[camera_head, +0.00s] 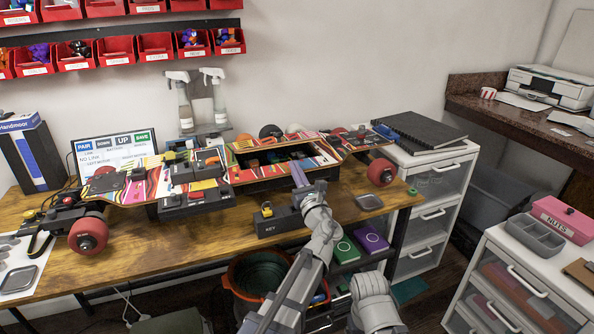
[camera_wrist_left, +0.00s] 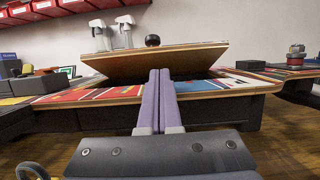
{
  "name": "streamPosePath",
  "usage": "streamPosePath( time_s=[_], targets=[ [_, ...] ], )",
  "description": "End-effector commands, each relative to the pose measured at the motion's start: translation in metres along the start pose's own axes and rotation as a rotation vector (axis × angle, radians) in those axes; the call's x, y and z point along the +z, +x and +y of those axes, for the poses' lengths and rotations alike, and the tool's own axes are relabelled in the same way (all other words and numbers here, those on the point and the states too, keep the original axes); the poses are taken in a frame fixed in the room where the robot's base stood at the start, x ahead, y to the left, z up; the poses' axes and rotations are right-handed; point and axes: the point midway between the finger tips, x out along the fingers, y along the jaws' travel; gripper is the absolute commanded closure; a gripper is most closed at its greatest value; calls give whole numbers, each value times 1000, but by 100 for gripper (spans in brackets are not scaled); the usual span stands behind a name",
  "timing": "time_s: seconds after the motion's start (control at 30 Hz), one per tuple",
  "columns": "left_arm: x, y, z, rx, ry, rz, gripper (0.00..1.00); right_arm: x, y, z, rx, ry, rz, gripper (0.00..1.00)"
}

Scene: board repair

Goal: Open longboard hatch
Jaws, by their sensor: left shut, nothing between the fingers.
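The longboard (camera_head: 135,190) lies on the wooden bench, with colourful stripes on its deck and red wheels. In its middle is a dark open compartment (camera_head: 287,154). In the left wrist view the hatch lid (camera_wrist_left: 150,64) is a wooden panel raised and tilted above the deck, with a dark gap beneath. My left gripper (camera_head: 299,175) is shut and empty at the compartment's front side. In the left wrist view its fingertips (camera_wrist_left: 159,74) are at the lid's front edge; I cannot tell whether they touch it.
A black box marked KEY (camera_head: 277,222) with a yellow padlock stands in front of the board. A screen (camera_head: 115,150) and spray bottles (camera_head: 214,98) stand behind. A grey dish (camera_head: 369,202) lies on the right of the bench. A bucket (camera_head: 258,278) is below.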

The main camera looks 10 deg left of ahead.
Motion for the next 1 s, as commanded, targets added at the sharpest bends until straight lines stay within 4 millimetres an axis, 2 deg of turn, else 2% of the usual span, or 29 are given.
streamPosePath(
  time_s=[0.03,0.2,0.4,1.0],
  targets=[
    [2,14,-2,2,0,0,100,0,-6,0,-1,0,0,18],
    [2,40,-1,1,1,0,100,1,-13,1,-2,1,0,18],
    [1,57,-1,0,-1,0,100,1,-18,1,-3,1,0,18],
    [2,62,0,0,-1,6,100,1,-22,1,-4,1,0,18]
  ],
)
